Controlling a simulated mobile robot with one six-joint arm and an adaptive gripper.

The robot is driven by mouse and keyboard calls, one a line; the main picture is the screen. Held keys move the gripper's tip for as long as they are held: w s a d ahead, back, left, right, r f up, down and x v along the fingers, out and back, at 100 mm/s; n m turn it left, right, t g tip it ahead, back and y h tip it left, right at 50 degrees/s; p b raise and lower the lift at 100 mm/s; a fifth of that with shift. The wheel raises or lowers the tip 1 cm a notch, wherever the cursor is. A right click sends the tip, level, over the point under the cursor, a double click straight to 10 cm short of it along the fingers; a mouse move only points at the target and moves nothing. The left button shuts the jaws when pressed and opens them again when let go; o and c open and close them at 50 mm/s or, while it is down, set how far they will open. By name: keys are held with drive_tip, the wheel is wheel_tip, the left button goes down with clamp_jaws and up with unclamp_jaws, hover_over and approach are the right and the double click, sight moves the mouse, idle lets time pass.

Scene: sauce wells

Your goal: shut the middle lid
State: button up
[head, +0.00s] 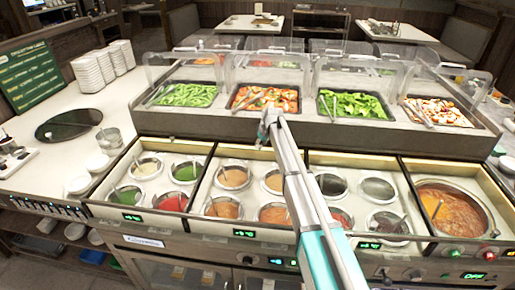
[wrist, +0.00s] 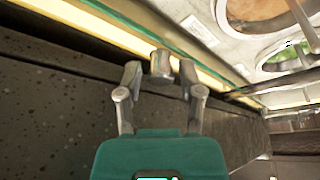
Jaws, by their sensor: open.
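The middle sauce section (head: 213,180) is open, with its round wells of orange and tan sauce uncovered. I cannot make out its lid for certain; a pale yellow strip with a green edge (wrist: 105,22) runs along the back of the wells in the wrist view. My gripper (head: 267,120) is above the back edge of this section, in front of the raised food shelf. My arm hides part of the middle and right sections.
The left section (head: 133,160) and right section (head: 322,223) also show open wells, some with ladles. A large soup pot (head: 485,213) is at far right. Clear guards (head: 265,68) stand over the food trays behind. White bowls (head: 88,73) are stacked at left.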

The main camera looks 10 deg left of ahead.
drive_tip(key=shift+w+f, duration=0.1)
drive_tip(key=shift+f, duration=0.15)
drive_tip(key=shift+c, duration=0.2)
